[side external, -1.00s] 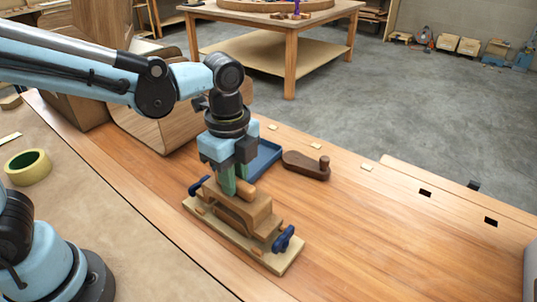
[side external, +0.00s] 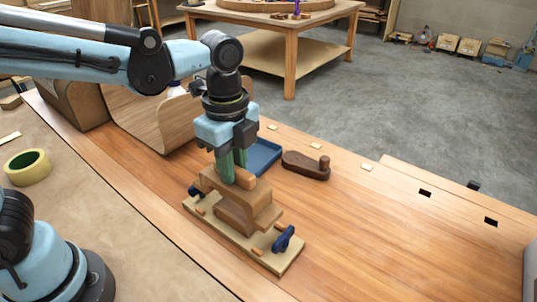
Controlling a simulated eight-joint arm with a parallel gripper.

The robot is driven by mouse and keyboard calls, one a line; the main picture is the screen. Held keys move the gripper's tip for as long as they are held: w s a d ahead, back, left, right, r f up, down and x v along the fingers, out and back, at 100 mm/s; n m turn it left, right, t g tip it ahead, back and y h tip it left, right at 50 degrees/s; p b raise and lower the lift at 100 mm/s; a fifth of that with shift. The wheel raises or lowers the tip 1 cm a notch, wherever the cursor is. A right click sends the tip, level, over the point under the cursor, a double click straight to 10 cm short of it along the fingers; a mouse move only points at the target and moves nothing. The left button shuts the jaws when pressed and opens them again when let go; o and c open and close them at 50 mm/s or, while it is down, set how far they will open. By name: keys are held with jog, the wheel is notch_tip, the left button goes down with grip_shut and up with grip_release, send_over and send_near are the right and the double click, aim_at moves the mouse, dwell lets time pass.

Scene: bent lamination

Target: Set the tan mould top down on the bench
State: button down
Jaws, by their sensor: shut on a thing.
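My gripper (side external: 234,174) points down with its green fingers shut on the handle block of the tan mould top (side external: 246,200). The mould top is held just above the lower mould (side external: 236,221), roughly level. The lower mould sits on a pale base board (side external: 283,263) on the wooden bench (side external: 375,235). A thin lamination between the mould halves cannot be made out. Dark blue clamps stand at the near right end (side external: 284,238) and the far left end (side external: 195,192) of the board.
A blue tray (side external: 264,158) and a dark brown wooden plane-like tool (side external: 307,165) lie behind the mould. A curved wooden piece (side external: 150,115) stands at the left. A green-yellow tape roll (side external: 28,167) is at far left. The bench to the right is clear.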

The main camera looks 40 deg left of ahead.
jog(key=w+d+r, duration=0.1)
jog(key=w+d, duration=0.2)
jog(key=d, duration=0.7)
jog(key=w+d+r, duration=0.2)
jog(key=d, duration=0.8)
jog(key=shift+w+a+f, duration=1)
jog(key=shift+w+f, duration=0.65)
jog(key=shift+f, duration=0.2)
jog(key=shift+w+a+f, duration=1.05)
jog(key=shift+w+f, duration=0.65)
jog(key=shift+f, duration=0.1)
jog(key=shift+w+a+f, duration=1)
jog(key=shift+w+f, duration=0.65)
jog(key=shift+f, duration=0.2)
jog(key=c, duration=1)
grip_release()
jog(key=shift+f, duration=0.15)
